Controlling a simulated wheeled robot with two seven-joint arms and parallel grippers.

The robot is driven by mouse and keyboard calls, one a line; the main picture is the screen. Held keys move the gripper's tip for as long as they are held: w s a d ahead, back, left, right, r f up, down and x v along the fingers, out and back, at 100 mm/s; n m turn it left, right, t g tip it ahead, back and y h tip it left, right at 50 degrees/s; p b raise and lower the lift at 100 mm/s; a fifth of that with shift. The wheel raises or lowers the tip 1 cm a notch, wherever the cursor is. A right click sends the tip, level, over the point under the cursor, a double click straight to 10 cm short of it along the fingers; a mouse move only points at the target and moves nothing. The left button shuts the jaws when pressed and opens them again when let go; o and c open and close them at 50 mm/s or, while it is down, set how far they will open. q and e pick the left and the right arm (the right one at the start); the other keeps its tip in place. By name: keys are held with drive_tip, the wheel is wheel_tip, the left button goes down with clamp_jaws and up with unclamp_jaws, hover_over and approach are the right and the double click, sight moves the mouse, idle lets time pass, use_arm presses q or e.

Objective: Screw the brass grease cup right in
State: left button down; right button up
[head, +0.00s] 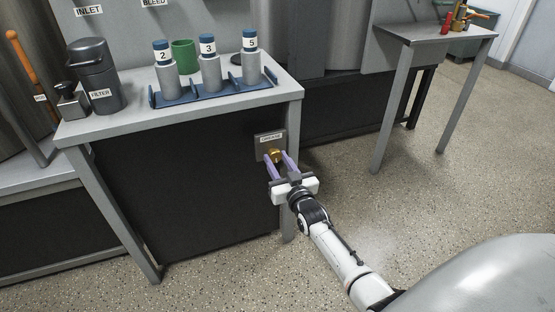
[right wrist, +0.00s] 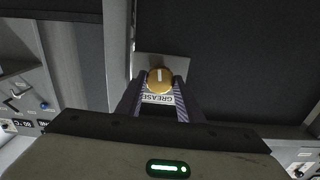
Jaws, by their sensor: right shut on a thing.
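The brass grease cup (head: 275,155) sits on a small grey plate labelled GREASE (head: 268,140) on the front of the workbench, near its right leg. In the right wrist view the cup (right wrist: 160,79) shows as a round gold cap with a pale line across its face, and the label appears upside down. My right gripper (head: 281,161) has its two purple fingers closed on either side of the cup. How deep the cup is seated cannot be told. My left gripper is not in view.
On the bench top (head: 125,122) stand a blue rack (head: 215,95) with numbered bottles, a green cup (head: 185,57) and a dark FILTER canister (head: 98,78). A side table (head: 440,33) with small coloured items stands at right. Speckled floor between is clear.

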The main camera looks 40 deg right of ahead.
drive_tip(key=shift+m, duration=0.9)
drive_tip(key=o, duration=1.1)
drive_tip(key=shift+s, duration=0.1)
